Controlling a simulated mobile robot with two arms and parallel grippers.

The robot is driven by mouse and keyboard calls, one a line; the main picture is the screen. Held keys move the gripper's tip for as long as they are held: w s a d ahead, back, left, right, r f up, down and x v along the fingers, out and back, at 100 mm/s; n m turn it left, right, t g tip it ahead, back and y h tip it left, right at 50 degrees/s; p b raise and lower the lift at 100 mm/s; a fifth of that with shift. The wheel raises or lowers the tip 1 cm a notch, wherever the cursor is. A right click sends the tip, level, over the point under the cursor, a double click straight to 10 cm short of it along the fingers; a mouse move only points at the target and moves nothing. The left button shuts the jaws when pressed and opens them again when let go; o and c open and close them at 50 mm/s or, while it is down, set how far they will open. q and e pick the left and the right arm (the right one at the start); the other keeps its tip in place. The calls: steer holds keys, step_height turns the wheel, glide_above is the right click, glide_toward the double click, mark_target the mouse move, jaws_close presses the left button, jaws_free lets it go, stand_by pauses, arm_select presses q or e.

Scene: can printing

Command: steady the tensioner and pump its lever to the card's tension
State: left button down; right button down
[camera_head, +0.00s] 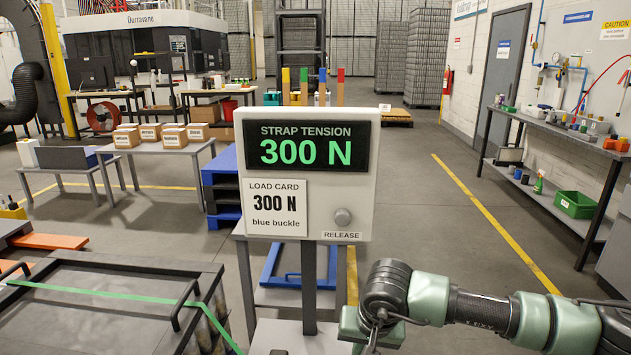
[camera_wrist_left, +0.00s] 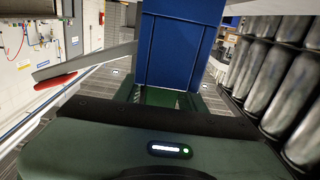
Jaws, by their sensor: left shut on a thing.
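The strap tension panel (camera_head: 365,190) stands upright and reads 300 N in green. The load card (camera_head: 290,225) on it reads 300 N, blue buckle. In the left wrist view my left gripper (camera_wrist_left: 165,97) is shut on a blue block-shaped body (camera_wrist_left: 180,50), which looks like the tensioner. A grey bar with a red end (camera_wrist_left: 55,82), perhaps its lever, sticks out to the left. The green strap (camera_head: 110,292) crosses the dark lid and runs down right. My right gripper (camera_head: 362,328) is low by the panel's post, its fingers partly out of frame.
The dark lid (camera_head: 95,320) with bar handles lies at the lower left. Rows of cans (camera_wrist_left: 270,75) stand right of the blue body in the wrist view. The floor right of the panel is clear.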

stand_by(0.7)
arm_select(q)
steer(key=c, duration=0.8)
jaws_free()
steer(key=shift+o, duration=0.2)
steer(key=shift+s, duration=0.1)
